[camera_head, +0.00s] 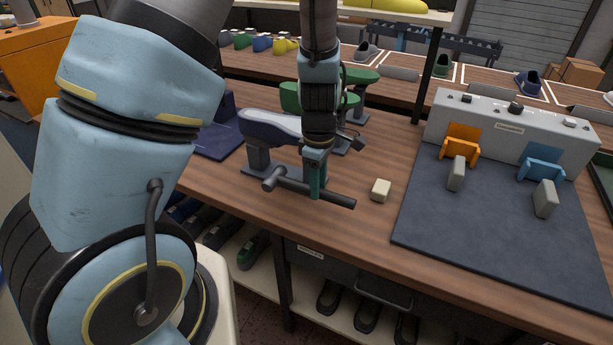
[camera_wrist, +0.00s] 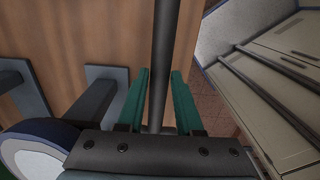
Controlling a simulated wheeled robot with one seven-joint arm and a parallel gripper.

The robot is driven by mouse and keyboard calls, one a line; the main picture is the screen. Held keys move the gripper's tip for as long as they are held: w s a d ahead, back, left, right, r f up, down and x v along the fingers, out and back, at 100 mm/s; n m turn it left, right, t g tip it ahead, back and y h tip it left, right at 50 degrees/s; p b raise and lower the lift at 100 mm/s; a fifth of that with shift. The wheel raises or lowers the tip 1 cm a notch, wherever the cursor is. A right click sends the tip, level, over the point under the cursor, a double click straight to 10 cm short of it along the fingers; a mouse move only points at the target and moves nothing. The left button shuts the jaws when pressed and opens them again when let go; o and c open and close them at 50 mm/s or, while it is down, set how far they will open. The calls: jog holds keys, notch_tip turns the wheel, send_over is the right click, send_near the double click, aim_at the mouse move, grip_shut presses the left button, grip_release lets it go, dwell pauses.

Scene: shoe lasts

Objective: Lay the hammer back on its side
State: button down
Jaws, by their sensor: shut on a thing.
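The hammer (camera_head: 336,198) is dark grey, with its head (camera_head: 272,180) at the left end and its handle running right, near the front edge of the wooden bench (camera_head: 385,145). My gripper (camera_head: 316,188) is shut on the handle, its green fingers on either side. In the wrist view the handle (camera_wrist: 160,60) runs between the two fingers (camera_wrist: 158,105). The hammer looks roughly level, close to the bench top. I cannot tell whether it touches the bench. The head is not visible in the wrist view.
A grey-and-navy shoe last (camera_head: 262,126) on a stand is just behind the hammer, with green lasts (camera_head: 290,97) beyond. A cream block (camera_head: 380,190) lies right of the handle. Farther right, a dark mat (camera_head: 480,240) bears a grey fixture (camera_head: 510,128) with orange and blue holders.

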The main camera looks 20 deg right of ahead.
jog(key=shift+w+d+f, duration=0.1)
jog(key=shift+w, duration=0.15)
notch_tip(320, 180, down, 7)
jog(key=b, duration=0.6)
jog(key=shift+c, duration=2.4)
grip_release()
notch_tip(320, 180, up, 11)
jog(key=shift+w+f+b, duration=0.1)
jog(key=shift+b, duration=0.5)
